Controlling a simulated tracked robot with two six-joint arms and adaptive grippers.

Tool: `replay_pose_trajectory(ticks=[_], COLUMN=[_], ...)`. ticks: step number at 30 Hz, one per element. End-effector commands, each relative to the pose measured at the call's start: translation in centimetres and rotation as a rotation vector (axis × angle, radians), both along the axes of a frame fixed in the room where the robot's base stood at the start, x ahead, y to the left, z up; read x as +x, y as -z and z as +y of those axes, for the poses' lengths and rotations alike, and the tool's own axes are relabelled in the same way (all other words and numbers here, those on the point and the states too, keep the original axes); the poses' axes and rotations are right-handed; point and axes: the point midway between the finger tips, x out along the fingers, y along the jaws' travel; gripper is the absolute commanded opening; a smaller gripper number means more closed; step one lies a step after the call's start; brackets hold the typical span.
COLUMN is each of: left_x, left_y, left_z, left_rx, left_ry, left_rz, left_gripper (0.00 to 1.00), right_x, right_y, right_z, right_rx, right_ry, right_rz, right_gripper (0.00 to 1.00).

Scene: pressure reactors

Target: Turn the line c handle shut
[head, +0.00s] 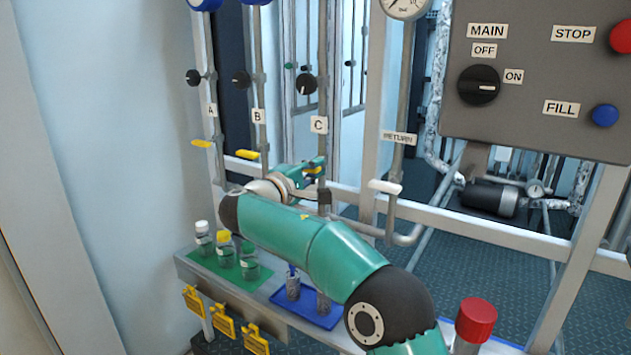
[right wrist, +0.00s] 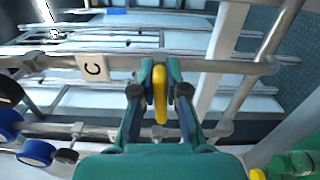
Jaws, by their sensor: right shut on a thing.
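The yellow line C handle (right wrist: 160,95) is between the fingers of my right gripper (right wrist: 160,82) in the right wrist view. The gripper is shut on it. In that view the handle points across the line C pipe (right wrist: 215,66). In the head view my right gripper (head: 314,170) is at the line C pipe, below the C label (head: 319,125). There the handle is mostly hidden by the fingers, so its exact angle is hard to tell. My left gripper is not in view.
Yellow handles on lines A (head: 201,143) and B (head: 247,154) stick out crosswise to the left. A white return handle (head: 384,187) is at the right. Bottles on a green mat (head: 262,275) and a blue tray (head: 330,318) sit below my right arm.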

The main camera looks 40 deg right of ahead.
Motion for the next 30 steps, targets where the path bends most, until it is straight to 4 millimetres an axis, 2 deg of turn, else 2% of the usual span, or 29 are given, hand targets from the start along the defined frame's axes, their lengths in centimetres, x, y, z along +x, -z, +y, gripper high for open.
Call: replay_pose_trajectory(ticks=[1, 6, 22, 23, 26, 27, 30], left_x=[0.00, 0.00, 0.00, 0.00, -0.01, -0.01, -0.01], left_y=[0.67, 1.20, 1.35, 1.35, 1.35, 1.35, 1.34], left_z=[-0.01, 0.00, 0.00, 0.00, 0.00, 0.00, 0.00], left_rx=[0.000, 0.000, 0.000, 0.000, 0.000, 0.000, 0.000], left_ry=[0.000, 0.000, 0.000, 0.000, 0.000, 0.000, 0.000], left_rz=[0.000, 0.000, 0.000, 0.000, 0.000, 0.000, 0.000], left_gripper=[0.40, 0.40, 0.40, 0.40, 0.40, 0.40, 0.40], right_x=[0.14, 0.14, 0.16, 0.16, 0.15, 0.14, 0.09], right_y=[0.73, 0.76, 0.84, 0.85, 0.80, 0.75, 0.61], right_z=[0.25, 0.26, 0.29, 0.29, 0.27, 0.24, 0.15], right_rx=[0.013, 0.035, 0.045, 0.045, 0.043, 0.042, 0.042], right_ry=[-0.004, -0.003, -0.002, -0.002, -0.002, -0.002, -0.001], right_rz=[-0.015, -0.062, -0.080, -0.080, -0.080, -0.081, -0.083], right_gripper=[0.00, 0.00, 0.00, 0.18, 0.34, 0.39, 0.39])
